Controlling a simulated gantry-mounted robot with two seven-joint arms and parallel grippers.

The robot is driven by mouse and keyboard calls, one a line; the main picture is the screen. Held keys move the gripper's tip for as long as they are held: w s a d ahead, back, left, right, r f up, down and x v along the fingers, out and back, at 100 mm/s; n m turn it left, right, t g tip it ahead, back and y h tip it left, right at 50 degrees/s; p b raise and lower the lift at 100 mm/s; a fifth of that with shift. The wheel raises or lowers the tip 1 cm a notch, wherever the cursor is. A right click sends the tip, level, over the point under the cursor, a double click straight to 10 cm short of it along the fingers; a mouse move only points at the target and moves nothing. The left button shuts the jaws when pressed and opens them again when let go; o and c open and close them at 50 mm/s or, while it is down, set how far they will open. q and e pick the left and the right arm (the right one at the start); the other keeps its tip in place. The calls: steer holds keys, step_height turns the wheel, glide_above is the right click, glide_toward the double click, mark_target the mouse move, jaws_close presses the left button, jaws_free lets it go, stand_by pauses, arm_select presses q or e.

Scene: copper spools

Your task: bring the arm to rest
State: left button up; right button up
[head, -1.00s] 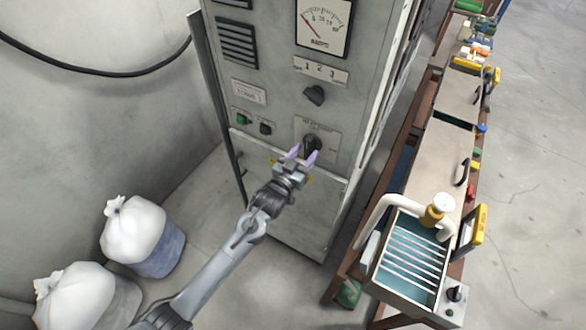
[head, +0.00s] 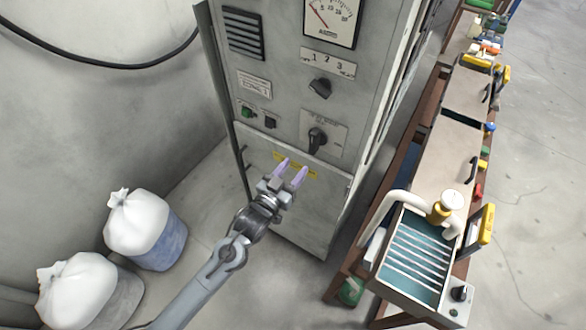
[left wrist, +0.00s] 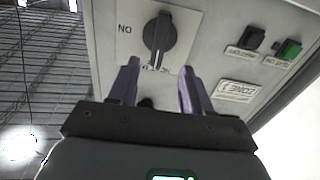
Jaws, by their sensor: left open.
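My left gripper (head: 292,173) has pale purple fingers, spread apart and empty. In the head view it is in front of the lower part of the grey control cabinet (head: 315,190), below a black rotary knob (head: 317,138) on a light plate. In the left wrist view the open fingers (left wrist: 158,82) point toward the same knob (left wrist: 159,36), with a gap between fingertips and knob. A second black knob (head: 320,88) sits higher, under the "1 2 3" label. My right gripper is not in view.
A workbench (head: 455,140) with a slatted teal tray (head: 418,255) runs along the right. Two white-topped sacks (head: 138,222) (head: 78,290) stand at the lower left. A black cable (head: 100,68) hangs on the left wall. Floor between sacks and cabinet is clear.

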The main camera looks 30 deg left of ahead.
arm_select(q)
steer(key=s+r+m+g+y+p, duration=0.1)
steer(key=s+g+p, duration=0.9)
steer(key=s, duration=2)
steer(key=a+g, duration=0.1)
steer(key=g, duration=0.3)
steer(key=shift+y, duration=0.3)
steer(key=shift+s+r, duration=0.1)
